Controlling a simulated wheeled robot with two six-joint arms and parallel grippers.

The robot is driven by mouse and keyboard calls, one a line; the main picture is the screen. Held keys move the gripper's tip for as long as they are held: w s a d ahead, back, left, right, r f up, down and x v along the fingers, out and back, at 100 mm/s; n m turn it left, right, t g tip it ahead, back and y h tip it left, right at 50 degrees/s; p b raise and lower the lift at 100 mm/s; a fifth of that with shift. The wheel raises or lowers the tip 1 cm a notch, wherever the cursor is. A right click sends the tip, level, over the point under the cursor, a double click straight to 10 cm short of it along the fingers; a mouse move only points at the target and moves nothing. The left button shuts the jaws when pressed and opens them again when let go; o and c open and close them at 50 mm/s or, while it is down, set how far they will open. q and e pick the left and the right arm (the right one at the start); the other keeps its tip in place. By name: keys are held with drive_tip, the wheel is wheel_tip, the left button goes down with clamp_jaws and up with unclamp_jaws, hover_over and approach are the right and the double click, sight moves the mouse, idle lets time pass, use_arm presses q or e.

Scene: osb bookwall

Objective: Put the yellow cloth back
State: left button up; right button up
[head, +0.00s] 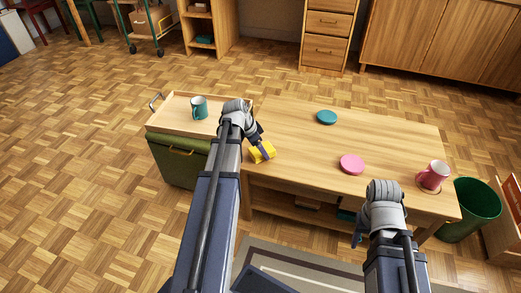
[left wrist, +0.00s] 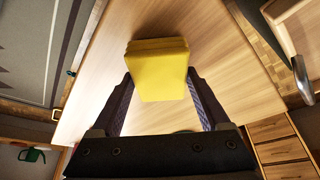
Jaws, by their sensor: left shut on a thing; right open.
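The yellow cloth (head: 257,153) is a folded block at the left end of the wooden table (head: 300,135). In the left wrist view the cloth (left wrist: 158,72) sits between the two fingers. My left gripper (head: 264,148) is shut on the cloth from above. Whether the cloth touches the tabletop cannot be told. My right gripper (head: 358,239) is open and empty, in front of the table's front edge; its fingers are partly hidden by its wrist.
A teal disc (head: 327,117), a pink disc (head: 352,164) and a pink mug (head: 434,175) are on the table. A green bin (head: 470,208) stands at right.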

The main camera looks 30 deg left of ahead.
use_arm(q)
drive_tip(key=shift+f, duration=0.25)
drive_tip(key=o, duration=1.1)
drive_tip(key=shift+r, duration=0.1)
drive_tip(key=shift+c, duration=0.2)
drive_tip(key=shift+p+v, duration=0.8)
drive_tip(key=shift+v, duration=0.05)
drive_tip(key=p+v, duration=0.9)
drive_tip(key=v, duration=0.1)
drive_tip(key=shift+r+p, duration=0.4)
